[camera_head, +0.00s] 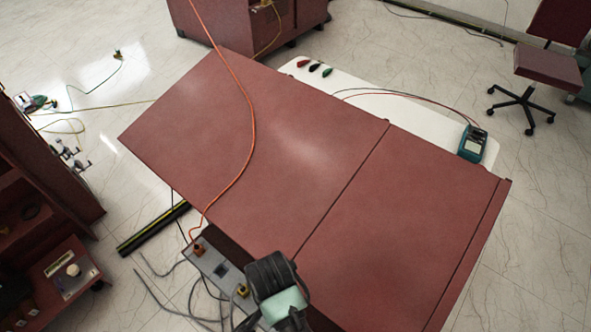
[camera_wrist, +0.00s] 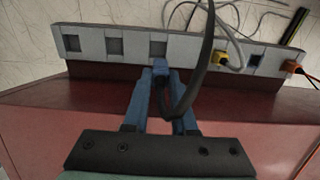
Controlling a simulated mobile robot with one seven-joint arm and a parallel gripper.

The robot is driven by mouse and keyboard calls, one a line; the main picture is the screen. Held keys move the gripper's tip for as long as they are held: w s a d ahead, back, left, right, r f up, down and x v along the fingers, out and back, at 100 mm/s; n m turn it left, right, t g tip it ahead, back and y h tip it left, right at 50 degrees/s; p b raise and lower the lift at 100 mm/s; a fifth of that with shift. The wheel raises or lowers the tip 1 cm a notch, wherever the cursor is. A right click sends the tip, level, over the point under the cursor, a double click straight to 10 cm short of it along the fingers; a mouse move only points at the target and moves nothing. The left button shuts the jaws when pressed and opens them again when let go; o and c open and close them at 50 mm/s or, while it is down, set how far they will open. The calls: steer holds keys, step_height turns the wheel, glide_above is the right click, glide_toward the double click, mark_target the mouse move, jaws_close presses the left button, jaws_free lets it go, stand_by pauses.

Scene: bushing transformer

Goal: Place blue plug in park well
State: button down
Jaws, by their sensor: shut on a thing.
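My gripper (camera_wrist: 162,84) is shut on the blue plug (camera_wrist: 160,64), which shows between the fingertips in the wrist view. The plug lies just below a square well (camera_wrist: 158,48) in the grey panel (camera_wrist: 93,42); whether it touches the panel or the well edge I cannot tell. A dark cable loops up from between the fingers and covers part of the plug. In the head view my wrist hides the plug and fingertips, beside the front edge of the red cabinet, over the grey panel (camera_head: 211,263).
Two dark square wells are left of the plug. A yellow plug (camera_wrist: 221,60), a dark well (camera_wrist: 255,60) and an orange plug (camera_wrist: 291,67) are to the right. Loose cables hang around the panel. The red cabinet top (camera_head: 330,150) is clear apart from an orange cable.

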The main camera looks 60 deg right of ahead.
steer(key=shift+s+f, duration=0.15)
steer(key=shift+s, duration=0.15)
step_height(320, 180, down, 5)
steer(key=shift+w+f, duration=0.1)
steer(key=shift+f, duration=2.3)
steer(key=shift+f+b, duration=0.1)
steer(key=shift+b, duration=0.2)
steer(key=c, duration=0.7)
jaws_free()
